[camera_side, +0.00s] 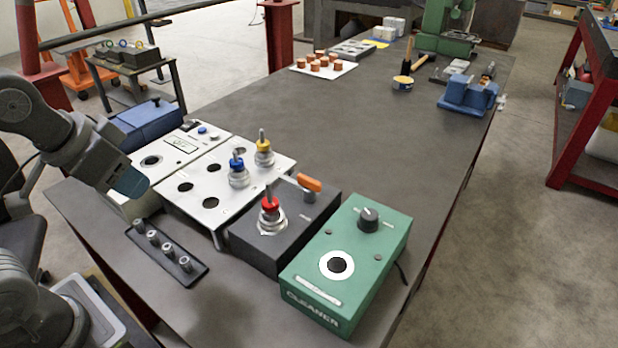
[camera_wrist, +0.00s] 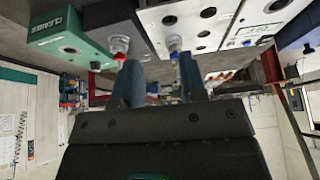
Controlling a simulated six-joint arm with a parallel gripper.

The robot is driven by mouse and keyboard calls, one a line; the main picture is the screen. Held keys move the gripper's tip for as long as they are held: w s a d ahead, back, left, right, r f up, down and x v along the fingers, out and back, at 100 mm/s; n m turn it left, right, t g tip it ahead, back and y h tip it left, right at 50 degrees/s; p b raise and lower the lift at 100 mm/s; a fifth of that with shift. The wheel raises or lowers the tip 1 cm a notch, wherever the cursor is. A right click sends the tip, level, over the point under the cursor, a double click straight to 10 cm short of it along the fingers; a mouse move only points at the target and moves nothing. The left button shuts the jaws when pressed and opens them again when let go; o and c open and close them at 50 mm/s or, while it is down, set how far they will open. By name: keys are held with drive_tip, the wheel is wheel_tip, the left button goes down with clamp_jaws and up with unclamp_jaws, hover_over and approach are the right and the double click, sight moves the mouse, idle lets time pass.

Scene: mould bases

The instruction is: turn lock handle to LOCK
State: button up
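The lock handle (camera_side: 309,184) is an orange-tipped lever on top of a dark grey box (camera_side: 300,225) in the side view. It points to the upper left, towards a plate with holes. The labels beside it are too small to read. A red-collared metal part (camera_side: 269,212) stands upright in the same box. My gripper (camera_side: 132,184) is at the left, above the bench and well apart from the handle. In the wrist view my gripper (camera_wrist: 160,68) has two blue fingers spread, with nothing held between them. I cannot make out the handle there.
A green CLEANER box (camera_side: 345,262) stands right of the dark box. A white plate (camera_side: 215,205) holds blue- and yellow-collared parts (camera_side: 238,172). A black strip with several small pegs (camera_side: 168,252) lies in front. The bench behind these is clear up to the copper pieces (camera_side: 322,64).

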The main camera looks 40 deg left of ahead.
drive_tip(key=w+d+r+m+g, duration=0.1)
drive_tip(key=w+d+r+m, duration=0.1)
drive_tip(key=w+r+m, duration=0.4)
drive_tip(key=m+g, duration=0.4)
drive_tip(key=m, duration=0.8)
hover_over(309, 178)
wheel_tip(309, 178, down, 3)
wheel_tip(309, 178, down, 13)
drive_tip(key=shift+r, duration=0.1)
drive_tip(key=shift+c, duration=0.4)
clamp_jaws()
